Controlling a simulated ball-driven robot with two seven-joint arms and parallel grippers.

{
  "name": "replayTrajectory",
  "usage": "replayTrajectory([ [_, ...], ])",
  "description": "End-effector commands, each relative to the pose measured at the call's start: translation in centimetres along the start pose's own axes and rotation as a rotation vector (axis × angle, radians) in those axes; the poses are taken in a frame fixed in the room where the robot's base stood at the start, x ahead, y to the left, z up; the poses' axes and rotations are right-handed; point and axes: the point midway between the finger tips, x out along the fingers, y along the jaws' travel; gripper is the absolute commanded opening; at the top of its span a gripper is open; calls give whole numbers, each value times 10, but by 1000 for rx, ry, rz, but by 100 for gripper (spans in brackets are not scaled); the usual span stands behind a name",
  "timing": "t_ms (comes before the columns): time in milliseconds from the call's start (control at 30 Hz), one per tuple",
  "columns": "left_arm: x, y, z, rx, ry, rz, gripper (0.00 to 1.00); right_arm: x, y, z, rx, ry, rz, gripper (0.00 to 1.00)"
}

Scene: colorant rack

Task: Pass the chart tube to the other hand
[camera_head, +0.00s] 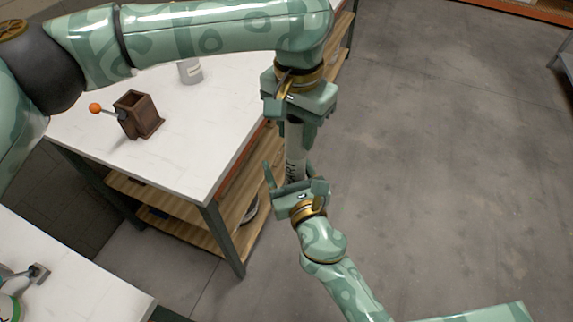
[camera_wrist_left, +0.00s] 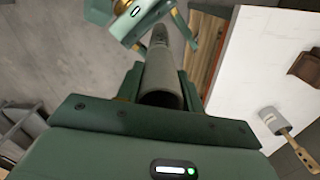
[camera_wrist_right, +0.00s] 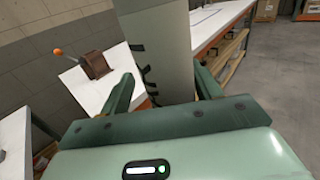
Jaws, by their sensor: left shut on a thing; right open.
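The chart tube (camera_head: 295,150) is a grey-white cylinder with dark markings, held upright off the table's right side in the head view. My left gripper (camera_head: 295,122) is shut on its upper part. The tube (camera_wrist_left: 163,70) runs away from the left gripper (camera_wrist_left: 160,95) in the left wrist view, its open end near the jaws. My right gripper (camera_head: 292,182) is open at the tube's lower part. In the right wrist view the tube (camera_wrist_right: 158,50) stands between the fingers of the right gripper (camera_wrist_right: 160,95), with gaps on both sides. The lower end is hidden.
A white-topped table (camera_head: 200,130) with wooden lower shelves stands left of the tube. Another white table (camera_head: 60,270) is at lower left. The floor (camera_head: 450,150) at right is clear.

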Motion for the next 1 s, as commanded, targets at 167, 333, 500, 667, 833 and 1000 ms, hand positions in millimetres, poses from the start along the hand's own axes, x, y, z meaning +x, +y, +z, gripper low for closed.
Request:
replayTrajectory([
  [167,0,0,0,0,0,0,2,3,0,0,0,1,0,63],
  [333,0,0,0,0,0,0,2,3,0,0,0,1,0,55],
  [500,0,1,0,0,1,2,2,3,1,0,2,0,3,14],
  [667,0,2,0,0,2,4,62,3,2,1,2,-1,4,14],
  [833,0,1,0,0,1,2,63,3,1,0,1,0,2,14],
  [1000,-4,0,0,0,2,0,63,3,0,0,1,0,1,14],
])
